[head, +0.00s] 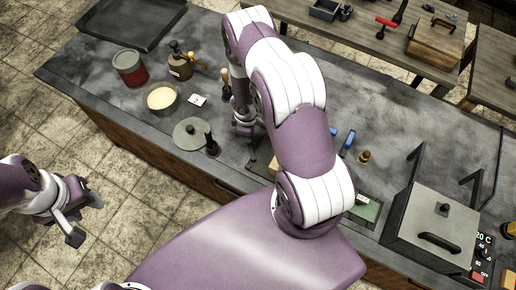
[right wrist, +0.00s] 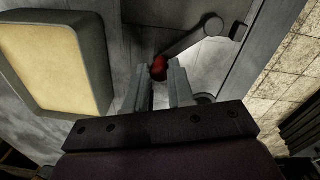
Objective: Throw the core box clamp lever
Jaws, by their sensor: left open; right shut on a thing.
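In the right wrist view, a dark lever arm (right wrist: 190,40) runs from a round pivot at the upper right down to a red knob (right wrist: 159,66). My right gripper (right wrist: 160,75) is shut on the red knob, with one finger on each side of it. In the head view my right arm hides most of the lever's surroundings, and I cannot make out the core box clearly there. My left gripper (head: 83,216) is open and empty, out over the floor to the left of the bench.
A grey-rimmed box with a pale yellow face (right wrist: 55,55) is left of the fingers. On the bench stand a red can (head: 130,70), a bowl of pale material (head: 161,98), a round grey lid (head: 191,134) and a lidded grey furnace box (head: 432,225). Floor space is free at left.

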